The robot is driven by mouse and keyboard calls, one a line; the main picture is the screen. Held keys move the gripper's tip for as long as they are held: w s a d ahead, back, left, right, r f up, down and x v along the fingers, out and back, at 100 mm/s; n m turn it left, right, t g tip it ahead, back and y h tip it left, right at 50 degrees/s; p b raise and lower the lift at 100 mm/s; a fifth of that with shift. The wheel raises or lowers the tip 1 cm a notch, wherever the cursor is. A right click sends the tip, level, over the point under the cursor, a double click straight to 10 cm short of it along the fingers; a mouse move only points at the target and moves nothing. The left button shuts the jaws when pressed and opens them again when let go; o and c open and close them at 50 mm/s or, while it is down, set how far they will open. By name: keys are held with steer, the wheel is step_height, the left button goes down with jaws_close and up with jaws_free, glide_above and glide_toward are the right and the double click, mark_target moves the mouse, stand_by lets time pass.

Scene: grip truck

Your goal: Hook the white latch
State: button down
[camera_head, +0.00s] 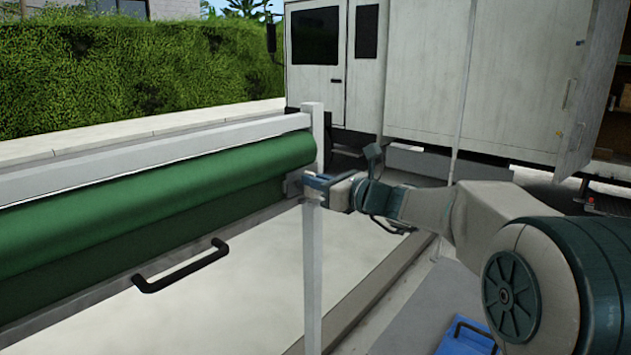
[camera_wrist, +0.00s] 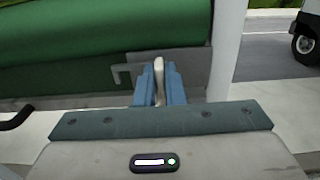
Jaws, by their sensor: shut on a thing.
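The white latch (camera_wrist: 159,70) shows in the wrist view as a slim pale piece standing upright between the two blue fingers of my gripper (camera_wrist: 159,84). The fingers are shut on it. Behind it is a grey metal plate (camera_wrist: 190,66), with a small hook-shaped bracket (camera_wrist: 122,74) just left of the fingers. In the head view my gripper (camera_head: 314,184) is at the white upright post (camera_head: 313,260), at the right end of the green roll. The latch cannot be made out there, and whether it touches the bracket is unclear.
A long green roll (camera_head: 150,185) with a black handle (camera_head: 180,272) lies along a white rail (camera_head: 150,155) at left. A white truck (camera_head: 420,80) stands behind. A blue item (camera_head: 467,338) lies below my arm at the bottom.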

steer(key=shift+f+b, duration=0.1)
steer(key=shift+b, duration=0.3)
steer(key=n+b, duration=0.3)
steer(key=b, duration=0.1)
steer(key=n+b, duration=0.3)
steer(key=b, duration=0.2)
steer(key=s+f+n+b, duration=0.1)
steer(key=n+b, duration=0.2)
steer(key=b, duration=0.1)
steer(key=shift+a+b, duration=0.3)
steer(key=shift+b, duration=0.05)
steer(key=n+b, duration=0.4)
steer(key=b, duration=0.1)
steer(key=shift+f+n, duration=0.2)
steer(key=shift+n, duration=0.2)
steer(key=n+b, duration=0.4)
steer(key=shift+s+a, duration=0.1)
steer(key=c, duration=1.5)
jaws_free()
